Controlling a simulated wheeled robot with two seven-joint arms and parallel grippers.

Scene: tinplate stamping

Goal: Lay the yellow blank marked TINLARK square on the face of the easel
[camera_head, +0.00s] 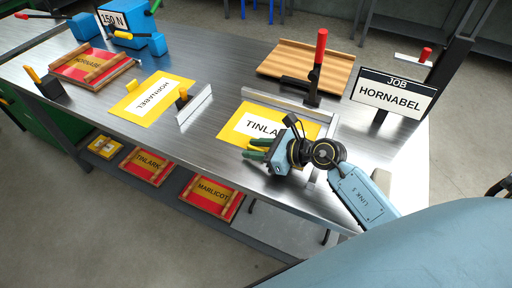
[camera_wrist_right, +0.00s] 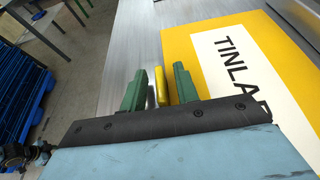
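The yellow blank marked TINLARK (camera_head: 236,125) lies flat on the steel bench, its white label partly covered by my right gripper. It fills the right of the right wrist view (camera_wrist_right: 188,57). My right gripper (camera_head: 252,149) is at the blank's near edge. In the wrist view its green fingers (camera_wrist_right: 159,88) stand apart on either side of a narrow yellow tab (camera_wrist_right: 160,75), with gaps on both sides. Whether the tab joins the blank is unclear. A bare slatted wooden board (camera_head: 310,65), apparently the easel face, stands behind the blank. My left gripper is out of view.
A metal rail (camera_head: 283,101) and a red-handled clamp (camera_head: 319,60) stand between blank and board. A JOB sign reading HORNABEL (camera_head: 390,95) is at right.

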